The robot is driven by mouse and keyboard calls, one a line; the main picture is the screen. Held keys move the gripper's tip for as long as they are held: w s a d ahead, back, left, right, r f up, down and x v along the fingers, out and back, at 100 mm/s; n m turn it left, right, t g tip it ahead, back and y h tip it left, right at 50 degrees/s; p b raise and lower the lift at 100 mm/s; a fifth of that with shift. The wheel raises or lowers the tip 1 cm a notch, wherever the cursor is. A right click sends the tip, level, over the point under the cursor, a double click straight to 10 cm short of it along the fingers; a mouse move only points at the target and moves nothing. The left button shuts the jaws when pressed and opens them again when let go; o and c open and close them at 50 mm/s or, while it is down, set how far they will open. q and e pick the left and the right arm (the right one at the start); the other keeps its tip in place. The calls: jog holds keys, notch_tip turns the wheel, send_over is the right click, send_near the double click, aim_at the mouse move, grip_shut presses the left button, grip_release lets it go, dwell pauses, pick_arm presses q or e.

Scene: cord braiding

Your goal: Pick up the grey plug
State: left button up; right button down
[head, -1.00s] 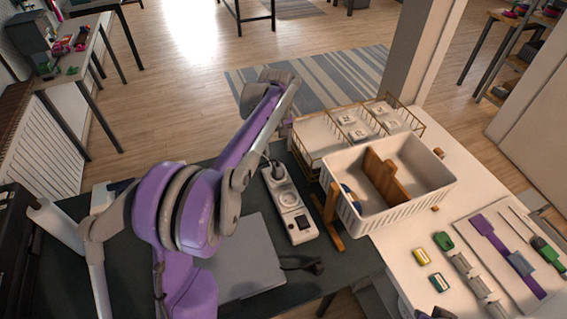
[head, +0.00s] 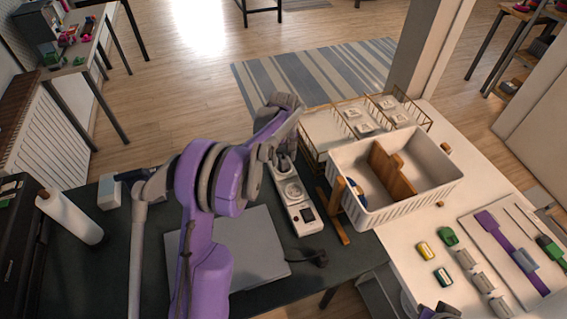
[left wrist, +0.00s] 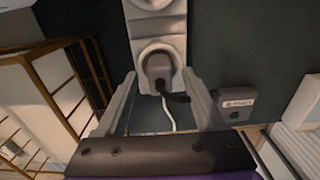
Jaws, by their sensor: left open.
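The grey plug (left wrist: 158,68) sits in the end socket of the white power strip (left wrist: 157,20), its dark cord running out below in the left wrist view. In the head view the power strip (head: 304,214) lies on the dark table, and the plug end is mostly hidden by my arm. My left gripper (left wrist: 158,75) is open, with one finger on each side of the plug in the picture. The fingers show visible gaps to the plug, and I cannot tell how far above it they are. My right gripper is not clearly in view.
A flat grey panel (head: 235,250) and a dark cord end (head: 318,258) lie near the strip. A white bin (head: 408,200) and wire rack (head: 320,128) stand to the right. In the left wrist view a labelled grey box (left wrist: 236,103) lies right of the fingers.

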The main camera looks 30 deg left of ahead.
pick_arm(q)
jog(key=shift+f, duration=0.45)
jog(key=shift+c, duration=0.3)
grip_shut()
